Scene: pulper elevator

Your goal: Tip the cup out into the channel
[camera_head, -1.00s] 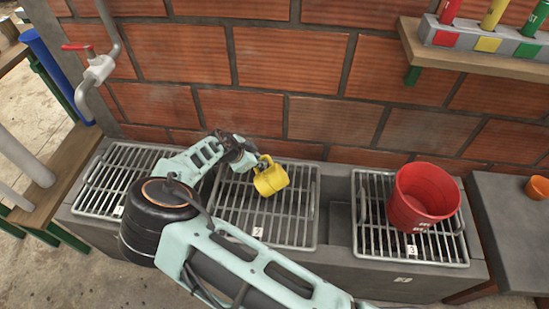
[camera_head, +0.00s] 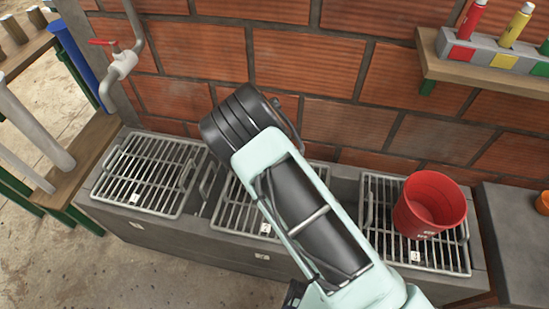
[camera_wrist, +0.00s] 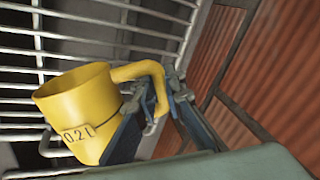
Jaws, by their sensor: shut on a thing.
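The yellow cup (camera_wrist: 85,105), marked 0.2 L, shows in the wrist view with its rim toward the upper left of the picture. My gripper (camera_wrist: 160,98) is shut on its handle. Its contents are not visible. In the head view my arm hides both cup and gripper. A grey trough body (camera_head: 185,240) runs along the wall under metal grates: left (camera_head: 150,172), middle (camera_head: 238,208) and right (camera_head: 432,258). Grate bars (camera_wrist: 95,20) and a dark gap (camera_wrist: 25,75) lie behind the cup in the wrist view. I cannot tell which grate is under it.
A red bucket (camera_head: 412,218) stands on the right grate. A brick wall (camera_head: 300,60) closes the back. A shelf (camera_head: 480,72) with coloured tubes hangs at upper right. A tap pipe (camera_head: 122,64) is at upper left. An orange bowl (camera_head: 543,202) stands at the right edge.

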